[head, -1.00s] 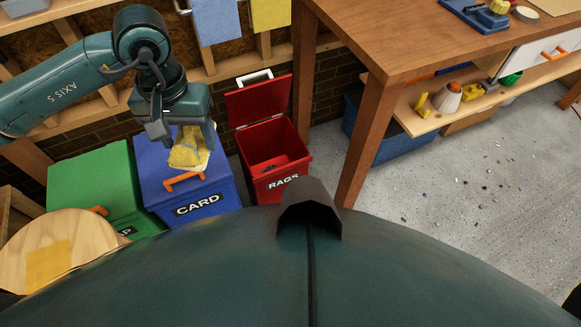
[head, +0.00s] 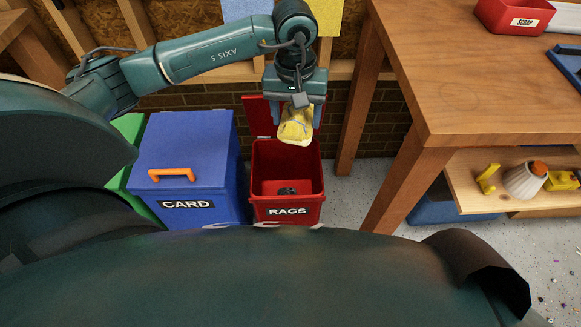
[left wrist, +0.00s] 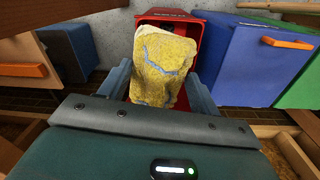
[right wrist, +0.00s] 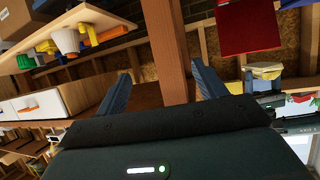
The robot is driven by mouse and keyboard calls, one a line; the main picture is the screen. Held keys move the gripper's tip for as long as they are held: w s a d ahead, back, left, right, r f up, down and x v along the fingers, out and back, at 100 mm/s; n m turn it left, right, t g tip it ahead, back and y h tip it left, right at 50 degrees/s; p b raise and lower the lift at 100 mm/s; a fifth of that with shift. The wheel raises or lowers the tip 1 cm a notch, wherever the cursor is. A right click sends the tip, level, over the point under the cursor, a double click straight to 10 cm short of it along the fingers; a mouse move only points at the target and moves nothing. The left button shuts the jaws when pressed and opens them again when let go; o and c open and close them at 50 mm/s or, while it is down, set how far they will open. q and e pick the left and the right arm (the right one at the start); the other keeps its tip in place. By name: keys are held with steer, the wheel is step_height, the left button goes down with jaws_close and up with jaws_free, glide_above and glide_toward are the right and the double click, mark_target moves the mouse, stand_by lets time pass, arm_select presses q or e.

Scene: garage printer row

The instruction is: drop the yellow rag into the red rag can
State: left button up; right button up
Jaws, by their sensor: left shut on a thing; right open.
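The yellow rag (head: 297,125) is folded and has blue-grey streaks. My left gripper (head: 296,112) is shut on it and holds it above the back part of the open red rag can (head: 287,211), in front of its raised lid. The can is labelled RAGS and has a small dark item inside. In the left wrist view the rag (left wrist: 163,68) sits between the fingers and hides part of the red can (left wrist: 200,22) behind it. My right gripper (right wrist: 160,88) is open and empty in the right wrist view, facing a wooden post.
A blue CARD bin (head: 185,150) with an orange handle stands left of the can, its lid shut. A green bin (head: 128,128) is partly hidden beside it. The wooden workbench (head: 470,80) and its leg stand to the right. A red SCRAP tray (head: 513,15) is on top.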

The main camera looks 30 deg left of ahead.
arm_select(q)
steer(key=w+a+f+n+b, duration=0.1)
steer(key=f+b, duration=0.3)
steer(key=f, duration=0.4)
steer(key=w+a+f+n+b, duration=0.2)
steer(key=f+b, duration=0.3)
steer(key=f, duration=0.3)
steer(key=w+a+f+n+b, duration=0.1)
steer(key=a+f+n+b, duration=0.2)
steer(key=f, duration=0.5)
steer(key=shift+w+a+f+b, duration=0.15)
steer(key=shift+w+a+b, duration=0.15)
steer(key=shift+a+b, duration=0.35)
arm_select(e)
steer(key=shift+w+a+f+n+t+y, duration=0.2)
steer(key=shift+f+n+t+y, duration=0.25)
steer(key=shift+f+t, duration=0.35)
steer(key=shift+w+a+f+n+t+y, duration=0.15)
steer(key=shift+a+f+n+t+y, duration=0.15)
steer(key=shift+f+n+t, duration=0.45)
steer(key=shift+w+a+f+n+t+y, duration=0.2)
steer(key=shift+f+t+y, duration=0.3)
steer(key=shift+f, duration=0.6)
arm_select(q)
steer(key=shift+d, duration=0.15)
steer(key=o, duration=0.9)
steer(key=shift+o, duration=0.2)
